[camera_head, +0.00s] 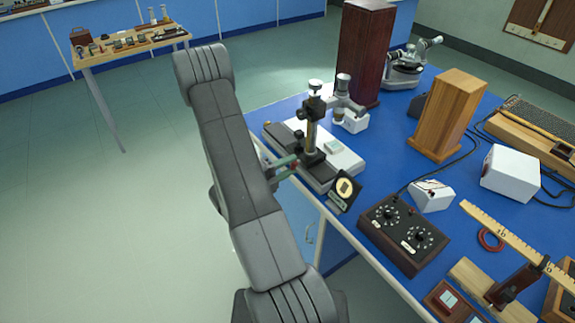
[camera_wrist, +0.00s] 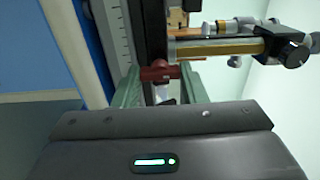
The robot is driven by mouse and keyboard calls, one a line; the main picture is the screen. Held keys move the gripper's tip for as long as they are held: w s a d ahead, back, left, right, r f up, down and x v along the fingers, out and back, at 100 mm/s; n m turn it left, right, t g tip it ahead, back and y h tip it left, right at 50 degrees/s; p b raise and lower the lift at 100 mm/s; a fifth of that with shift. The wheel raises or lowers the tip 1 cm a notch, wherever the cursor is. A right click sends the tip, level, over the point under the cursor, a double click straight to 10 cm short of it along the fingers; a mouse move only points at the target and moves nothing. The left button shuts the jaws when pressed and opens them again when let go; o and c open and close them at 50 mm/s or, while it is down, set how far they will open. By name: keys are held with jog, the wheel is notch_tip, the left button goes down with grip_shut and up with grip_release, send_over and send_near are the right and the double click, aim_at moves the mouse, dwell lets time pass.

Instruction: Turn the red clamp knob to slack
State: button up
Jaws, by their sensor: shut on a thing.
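The red clamp knob (camera_wrist: 157,72) shows in the wrist view as a short dark-red bar on the side of the instrument, between my fingertips. My gripper (camera_wrist: 160,80) has one greenish finger on each side of it and is shut on it. In the head view my gripper (camera_head: 283,165) reaches the near left side of the instrument (camera_head: 312,145), an upright brass-and-black post on a white-topped base. My arm hides part of that side. The knob's turn angle cannot be told.
The blue bench (camera_head: 372,180) is crowded. A black dial plate (camera_head: 344,190) and a dark two-dial box (camera_head: 403,233) stand close to the instrument's right. A tall dark wooden box (camera_head: 364,55) stands behind. Open floor (camera_head: 120,220) lies to the left.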

dwell(0.3)
jog(key=o, duration=1)
jog(key=b+v, duration=0.2)
jog(key=v, duration=1.1)
jog(key=shift+s+a, duration=0.25)
jog(key=shift+a, duration=0.1)
jog(key=shift+d, duration=0.1)
jog(key=shift+p+x, duration=1)
jog(key=shift+x, duration=5.85)
